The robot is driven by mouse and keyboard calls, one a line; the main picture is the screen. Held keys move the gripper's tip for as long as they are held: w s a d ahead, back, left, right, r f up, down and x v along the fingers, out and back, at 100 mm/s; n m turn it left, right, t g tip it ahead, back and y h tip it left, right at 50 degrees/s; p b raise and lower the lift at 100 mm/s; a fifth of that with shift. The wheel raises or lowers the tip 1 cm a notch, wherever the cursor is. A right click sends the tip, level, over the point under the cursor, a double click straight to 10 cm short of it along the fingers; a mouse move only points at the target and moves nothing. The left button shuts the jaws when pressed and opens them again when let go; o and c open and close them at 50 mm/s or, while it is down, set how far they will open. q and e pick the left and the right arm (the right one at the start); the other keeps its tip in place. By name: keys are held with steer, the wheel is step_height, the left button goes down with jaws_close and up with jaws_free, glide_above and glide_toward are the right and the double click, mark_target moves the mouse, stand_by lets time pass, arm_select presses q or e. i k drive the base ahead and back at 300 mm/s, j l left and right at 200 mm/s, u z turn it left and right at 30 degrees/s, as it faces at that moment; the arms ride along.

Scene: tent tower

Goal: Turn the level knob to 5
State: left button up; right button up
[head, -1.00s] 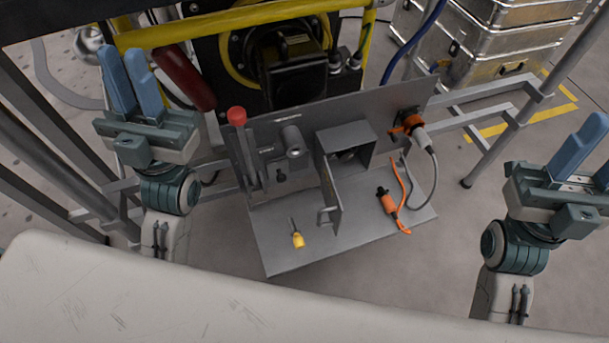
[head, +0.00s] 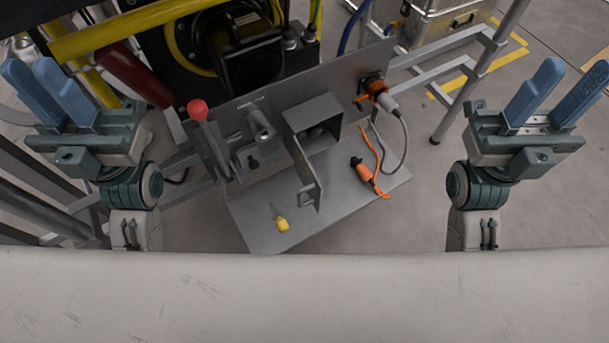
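A grey panel (head: 345,88) stands upright behind a grey base plate (head: 262,220). A grey cylindrical knob (head: 260,124) sticks out from its left half and looks like the level knob. Its labels and setting are too small to read. My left gripper (head: 29,68) is open and empty at the far left, well apart from the panel. My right gripper (head: 580,68) is open and empty at the far right, also clear of the panel.
A red-ball lever (head: 197,110) stands just left of the knob, and an open-doored box (head: 313,107) just right. An orange plug with a cable (head: 378,87) sits farther right. A yellow-handled tool (head: 281,223) and an orange connector (head: 363,172) lie on the plate.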

mark_target(313, 132)
steer(key=k+l+z, duration=0.45)
steer(key=l, duration=0.25)
steer(key=k+l+z, duration=0.2)
steer(key=l, duration=0.25)
steer(key=k, duration=0.1)
